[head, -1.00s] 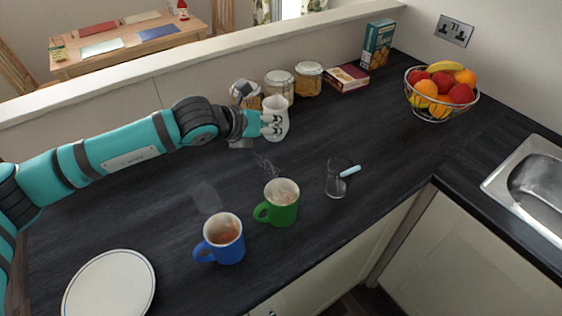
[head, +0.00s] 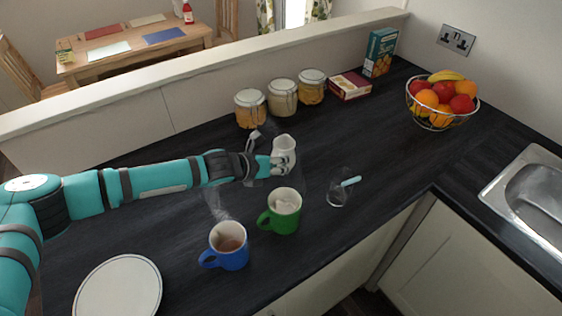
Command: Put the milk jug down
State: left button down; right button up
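The white milk jug (head: 286,146) is upright over the middle of the dark worktop, behind the green mug (head: 285,213). My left gripper (head: 279,164) comes in from the left and is closed around the jug's side. Whether the jug's base touches the worktop I cannot tell; the gripper covers part of it. My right gripper is not in view.
A clear glass with a light-blue-handled utensil (head: 339,190) stands right of the green mug. Several jars (head: 283,98), boxes (head: 350,86) and a fruit basket (head: 440,103) line the back. A white plate (head: 118,288) is front left. Worktop right of the jug is clear.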

pick_arm(q)
jog(key=c, duration=1.5)
grip_release()
jog(key=shift+r, duration=0.15)
jog(key=shift+s+a, duration=0.25)
jog(key=b+v, duration=0.3)
jog(key=v, duration=0.8)
jog(key=shift+r, duration=0.2)
